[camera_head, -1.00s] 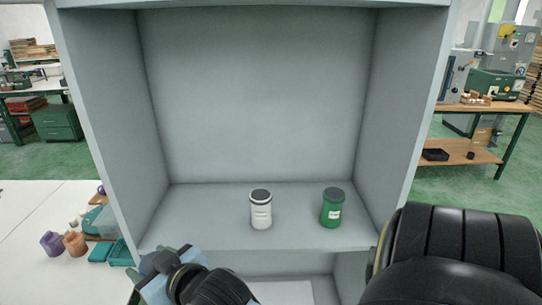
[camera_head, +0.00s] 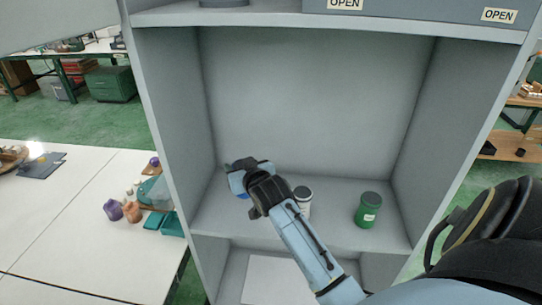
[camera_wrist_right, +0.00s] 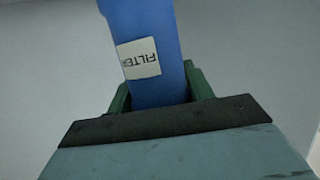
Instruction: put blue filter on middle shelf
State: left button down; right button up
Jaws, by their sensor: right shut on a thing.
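My right gripper (camera_head: 236,180) reaches into the middle shelf (camera_head: 330,213) of the grey cabinet, at the left part of the bay. It is shut on the blue filter (camera_wrist_right: 150,50), which shows in the right wrist view with its white FILTER label between the green fingers. In the head view only a small blue patch of the filter (camera_head: 242,195) shows below the gripper; the rest is hidden. I cannot tell whether the filter touches the shelf. My left gripper is not in view.
A white jar (camera_head: 303,200), partly hidden by my right arm, stands on the shelf near the middle. A green jar (camera_head: 368,210) stands to its right. A white table (camera_head: 80,230) with several small items is left of the cabinet. The shelf's back left is clear.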

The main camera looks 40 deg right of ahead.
notch_tip(320, 180, down, 8)
jog(key=shift+r, duration=0.2)
jog(key=shift+f+b, duration=0.15)
jog(key=shift+b, duration=0.15)
jog(key=o, duration=1)
jog(key=v, duration=1.2)
